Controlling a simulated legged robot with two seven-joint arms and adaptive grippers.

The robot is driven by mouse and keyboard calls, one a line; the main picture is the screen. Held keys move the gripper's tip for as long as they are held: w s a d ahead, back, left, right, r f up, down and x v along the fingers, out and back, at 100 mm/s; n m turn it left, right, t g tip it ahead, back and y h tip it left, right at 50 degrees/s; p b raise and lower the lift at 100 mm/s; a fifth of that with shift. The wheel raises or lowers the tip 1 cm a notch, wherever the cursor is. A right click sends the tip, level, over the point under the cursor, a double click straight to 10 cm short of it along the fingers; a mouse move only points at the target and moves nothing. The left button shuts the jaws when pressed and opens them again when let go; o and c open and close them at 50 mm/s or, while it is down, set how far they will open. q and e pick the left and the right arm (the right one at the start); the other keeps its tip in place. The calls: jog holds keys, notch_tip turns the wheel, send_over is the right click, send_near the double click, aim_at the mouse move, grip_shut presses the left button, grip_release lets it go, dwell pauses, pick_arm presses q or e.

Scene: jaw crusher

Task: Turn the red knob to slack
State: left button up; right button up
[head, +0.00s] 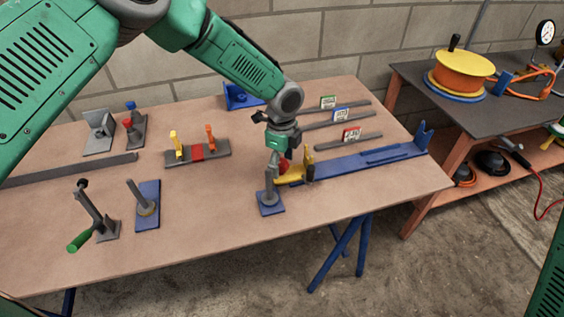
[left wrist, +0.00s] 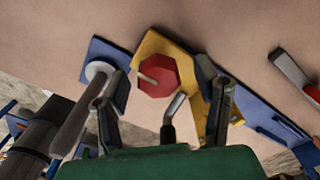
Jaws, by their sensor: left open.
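The red knob (left wrist: 157,76) is an eight-sided piece with a pale pointer line, on a yellow block (left wrist: 155,47), in the left wrist view. In the head view the yellow block (head: 293,178) sits at the left end of a long blue rail, and the knob is mostly hidden by my gripper. My left gripper (head: 283,158) points down over it. In the left wrist view its two fingers stand apart, one on each side of the knob, with nothing seen between them in their grip; I cannot tell whether they touch it. My right gripper is not in view.
A blue plate with a grey post (head: 269,204) stands close left of the knob. A bent grey rod (left wrist: 174,108) shows between the fingers in the wrist view. The blue rail (head: 350,164) runs right. A red-and-grey fixture (head: 197,152) stands left. Bare tabletop lies in front.

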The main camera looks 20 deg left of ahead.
pick_arm(q)
jog(key=shift+f, duration=0.15)
jog(key=c, duration=1.1)
jog(key=shift+c, duration=0.2)
